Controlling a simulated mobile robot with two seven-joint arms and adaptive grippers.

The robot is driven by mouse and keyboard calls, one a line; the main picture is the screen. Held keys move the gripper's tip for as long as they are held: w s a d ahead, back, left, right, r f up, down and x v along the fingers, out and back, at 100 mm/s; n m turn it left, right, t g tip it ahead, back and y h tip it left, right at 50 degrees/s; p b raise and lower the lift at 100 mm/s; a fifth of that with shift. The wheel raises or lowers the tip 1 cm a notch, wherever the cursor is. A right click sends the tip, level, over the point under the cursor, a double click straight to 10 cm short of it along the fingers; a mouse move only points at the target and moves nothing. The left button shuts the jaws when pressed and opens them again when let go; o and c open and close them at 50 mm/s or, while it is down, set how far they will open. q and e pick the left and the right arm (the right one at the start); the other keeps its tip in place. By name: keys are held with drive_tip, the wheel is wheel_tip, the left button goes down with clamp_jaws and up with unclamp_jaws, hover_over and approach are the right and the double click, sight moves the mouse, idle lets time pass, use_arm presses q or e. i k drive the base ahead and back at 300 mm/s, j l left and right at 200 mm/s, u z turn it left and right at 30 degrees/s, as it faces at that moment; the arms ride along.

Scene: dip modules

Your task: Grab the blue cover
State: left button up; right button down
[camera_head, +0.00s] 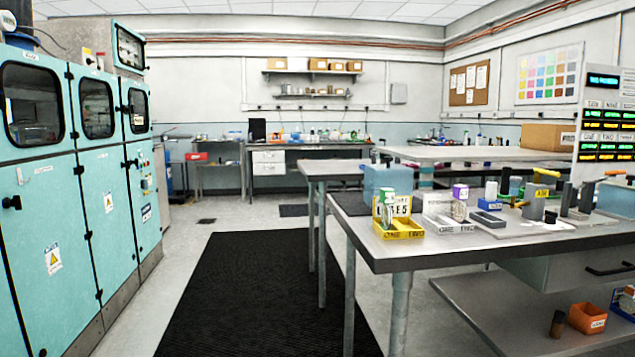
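The room shows several blue things, and I cannot tell which is the blue cover. A pale blue box-like block (388,180) stands at the back left of the near metal table (420,257), partly hidden by a yellow-labelled holder (399,229). A small blue tray-like piece (490,205) lies near the middle of that table. A larger grey-blue box (615,198) stands at its right end, cut by the picture edge. Neither of my grippers is in view.
A white holder (448,224), a grey tray (489,220) and several grey tools crowd the near table. An orange bin (588,318) and a brown bottle (558,323) stand on its lower shelf. Teal cabinets (110,205) line the left. The black floor mat (255,290) is clear.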

sight(398, 177)
drive_tip(key=i+j+u, duration=0.2)
drive_tip(key=i+u, duration=0.15)
drive_tip(key=i, duration=0.2)
drive_tip(key=i+u, duration=0.3)
drive_tip(key=i, duration=0.2)
drive_tip(key=i+j, duration=0.1)
drive_tip(key=i, duration=3.45)
drive_tip(key=i+z, duration=0.2)
drive_tip(key=z, duration=0.25)
drive_tip(key=i+j+z, duration=0.1)
drive_tip(key=z, duration=0.35)
drive_tip(key=i+j+z, duration=0.15)
drive_tip(key=z, duration=0.3)
drive_tip(key=i, duration=0.05)
